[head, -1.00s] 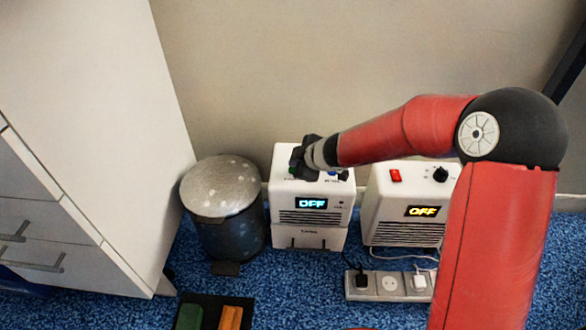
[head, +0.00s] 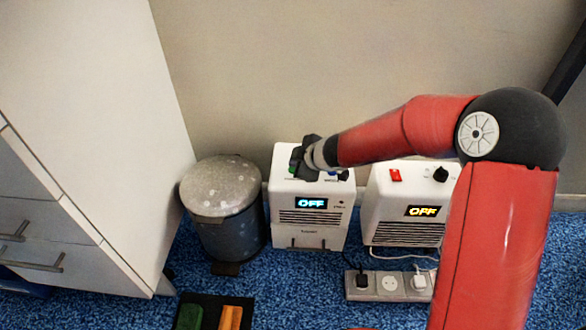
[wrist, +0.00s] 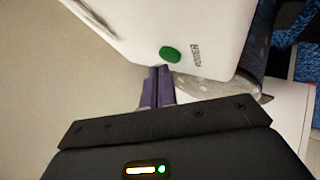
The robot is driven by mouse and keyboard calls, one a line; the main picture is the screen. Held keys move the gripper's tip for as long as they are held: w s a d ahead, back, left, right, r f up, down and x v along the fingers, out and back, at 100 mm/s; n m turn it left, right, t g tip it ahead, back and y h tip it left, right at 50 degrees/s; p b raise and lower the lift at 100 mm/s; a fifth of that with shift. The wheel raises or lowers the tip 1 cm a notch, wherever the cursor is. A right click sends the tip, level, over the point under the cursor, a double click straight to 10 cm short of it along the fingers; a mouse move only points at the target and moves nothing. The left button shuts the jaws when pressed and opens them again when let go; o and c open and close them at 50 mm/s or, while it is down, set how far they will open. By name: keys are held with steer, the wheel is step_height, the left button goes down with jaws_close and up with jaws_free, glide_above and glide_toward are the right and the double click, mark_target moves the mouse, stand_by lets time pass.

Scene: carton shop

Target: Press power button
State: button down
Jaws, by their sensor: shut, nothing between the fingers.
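A white device (head: 311,220) with a blue "OFF" display (head: 311,203) stands on the floor against the wall. My gripper (head: 297,160) is over its top, near the left side, and partly hides the top controls. In the wrist view my gripper (wrist: 158,75) is shut and empty, its fingertips close to a green round button (wrist: 170,54) on the white top. Printed text beside the button is too small to read. I cannot tell whether the fingertips touch the device.
A second white device (head: 378,205) with a red switch and a yellow "OFF" display stands to the right. A power strip (head: 390,298) lies in front of it. A speckled bin (head: 222,195) stands left, beside a white cabinet (head: 95,130). A dark tray (head: 213,299) lies on the blue carpet.

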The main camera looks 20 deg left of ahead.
steer(key=shift+f, duration=0.35)
stand_by(0.3)
steer(key=shift+r+p, duration=0.4)
steer(key=shift+r, duration=0.05)
step_height(320, 180, up, 6)
steer(key=p, duration=0.6)
stand_by(0.3)
